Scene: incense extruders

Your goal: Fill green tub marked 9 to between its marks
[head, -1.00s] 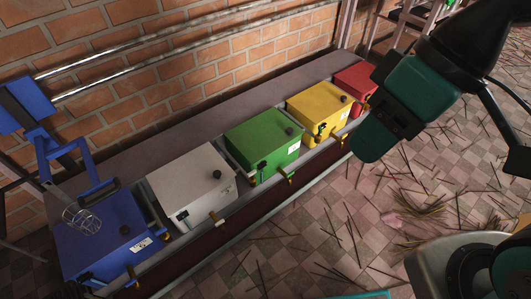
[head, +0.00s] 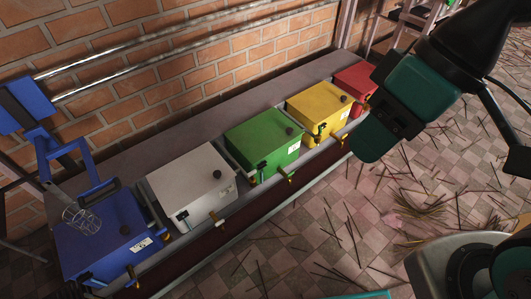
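The green tub (head: 262,138) stands in the middle of the row, between a white tub and a yellow tub. Its lid is closed, with a dark round knob on top. A small white label (head: 293,148) is on its side near the right corner; its writing is too small to read. Brass-coloured fittings sit low along its front. I cannot see its fill marks or the level inside. My gripper is not in view; only teal and black parts of my arm show at the right, apart from the tubs.
The row also holds a blue tub (head: 100,240), white tub (head: 192,180), yellow tub (head: 318,103) and red tub (head: 356,82). A blue frame (head: 25,103) and a clear or wire cylinder (head: 82,219) are at the left. Sticks (head: 430,205) litter the checkered floor. A brick wall is behind.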

